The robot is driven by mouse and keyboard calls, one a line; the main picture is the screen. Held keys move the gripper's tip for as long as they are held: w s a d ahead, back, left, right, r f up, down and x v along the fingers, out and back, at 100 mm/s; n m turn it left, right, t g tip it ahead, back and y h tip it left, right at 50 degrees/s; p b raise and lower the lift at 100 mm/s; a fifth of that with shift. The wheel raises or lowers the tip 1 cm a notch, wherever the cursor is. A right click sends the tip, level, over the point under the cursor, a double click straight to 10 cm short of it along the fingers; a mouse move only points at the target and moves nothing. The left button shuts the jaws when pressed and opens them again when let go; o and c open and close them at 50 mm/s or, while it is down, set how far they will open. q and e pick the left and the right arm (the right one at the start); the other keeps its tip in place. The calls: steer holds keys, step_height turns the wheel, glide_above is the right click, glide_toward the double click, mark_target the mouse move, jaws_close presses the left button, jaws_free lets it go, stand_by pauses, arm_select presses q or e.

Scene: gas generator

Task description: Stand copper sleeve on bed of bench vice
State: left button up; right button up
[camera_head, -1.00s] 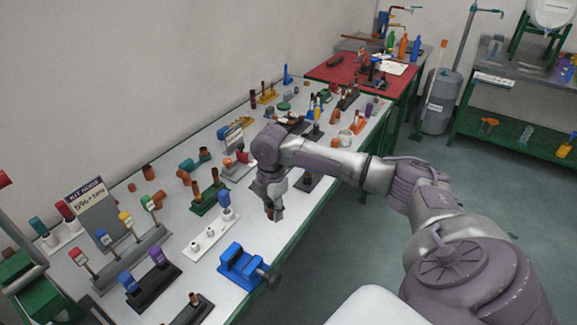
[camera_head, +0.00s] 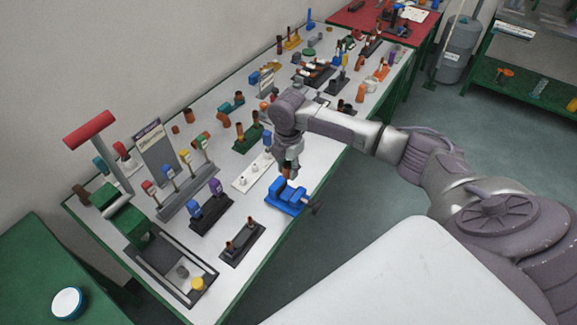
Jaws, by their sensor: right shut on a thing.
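The blue bench vice (camera_head: 284,197) stands near the front edge of the white-topped bench, with its handle toward the aisle. My right gripper (camera_head: 289,170) points down just above the vice, near its far side. It is shut on the copper sleeve (camera_head: 288,174), which is small and mostly hidden by the fingers. I cannot tell whether the sleeve touches the vice bed. My left gripper is not in view.
Left of the vice is a white rack (camera_head: 250,174) with pegs. A black tray (camera_head: 168,268) lies at the near end.

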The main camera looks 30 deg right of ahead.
steer(key=shift+a+r+p, duration=0.1)
steer(key=shift+r+p, duration=0.1)
steer(key=shift+p, duration=0.1)
step_height(320, 180, down, 4)
steer(key=shift+r+b, duration=0.15)
steer(key=shift+b, duration=0.8)
steer(key=shift+f, duration=0.55)
arm_select(q)
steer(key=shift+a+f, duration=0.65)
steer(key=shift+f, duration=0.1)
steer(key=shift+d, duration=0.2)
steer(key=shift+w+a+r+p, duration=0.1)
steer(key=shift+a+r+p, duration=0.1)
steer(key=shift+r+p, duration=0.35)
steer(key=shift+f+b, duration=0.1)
steer(key=shift+b, duration=0.25)
arm_select(e)
steer(key=shift+f, duration=0.3)
steer(key=shift+f+b, duration=0.65)
steer(key=shift+f, duration=0.5)
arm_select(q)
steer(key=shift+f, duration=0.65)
arm_select(e)
steer(key=o, duration=1.1)
steer(key=shift+c, duration=0.2)
